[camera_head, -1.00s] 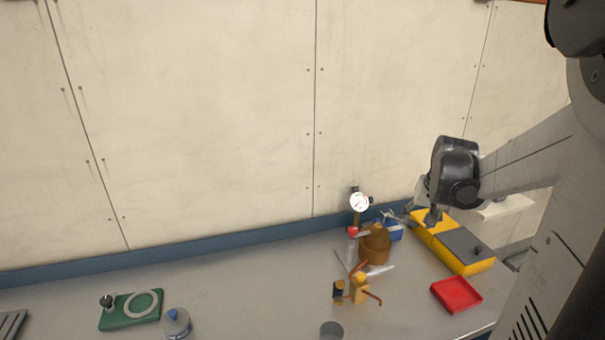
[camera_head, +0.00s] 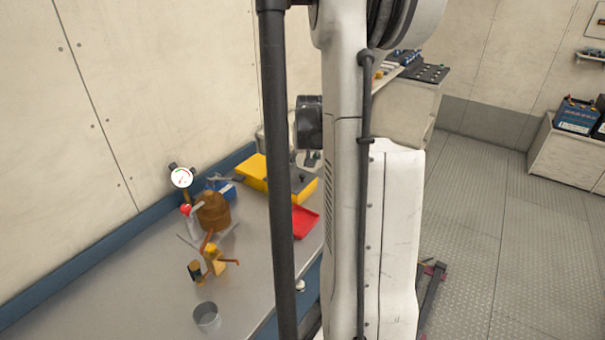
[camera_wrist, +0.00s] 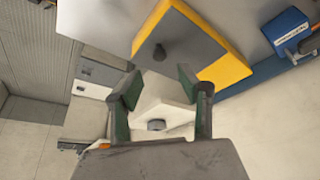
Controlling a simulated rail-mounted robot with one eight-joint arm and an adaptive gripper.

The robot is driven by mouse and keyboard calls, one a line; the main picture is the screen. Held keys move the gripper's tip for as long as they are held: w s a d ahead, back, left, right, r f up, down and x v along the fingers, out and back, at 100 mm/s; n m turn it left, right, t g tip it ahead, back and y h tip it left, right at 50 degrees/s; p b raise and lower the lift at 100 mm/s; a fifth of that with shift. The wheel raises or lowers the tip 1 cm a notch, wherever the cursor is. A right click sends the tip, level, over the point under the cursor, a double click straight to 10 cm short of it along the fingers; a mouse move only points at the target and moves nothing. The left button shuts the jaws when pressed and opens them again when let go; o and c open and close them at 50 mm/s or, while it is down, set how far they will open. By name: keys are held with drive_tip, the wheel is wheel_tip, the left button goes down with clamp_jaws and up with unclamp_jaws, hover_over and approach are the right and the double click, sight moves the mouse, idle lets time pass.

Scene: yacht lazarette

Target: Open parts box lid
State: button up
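The parts box is a yellow box (camera_head: 252,172) with a flat grey lid carrying a small dark knob (camera_wrist: 158,52). It stands at the bench's far end, partly hidden behind my arm in the head view. In the wrist view the grey lid (camera_wrist: 187,40) lies flat on the box, above and beyond the fingers. The fingertips are close to the box's near end, apart from the knob. In the head view my arm mostly hides the gripper.
A red tray (camera_head: 305,220) is beside the box. A gauge (camera_head: 182,178), a brown pot-like part (camera_head: 213,212), an orange-handled part (camera_head: 212,258) and a grey cup (camera_head: 206,317) stand on the bench. A blue case (camera_wrist: 285,32) lies near the wall. Open floor is at right.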

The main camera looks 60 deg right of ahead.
sight(302, 175)
drive_tip(key=shift+x, duration=3.35)
clamp_jaws()
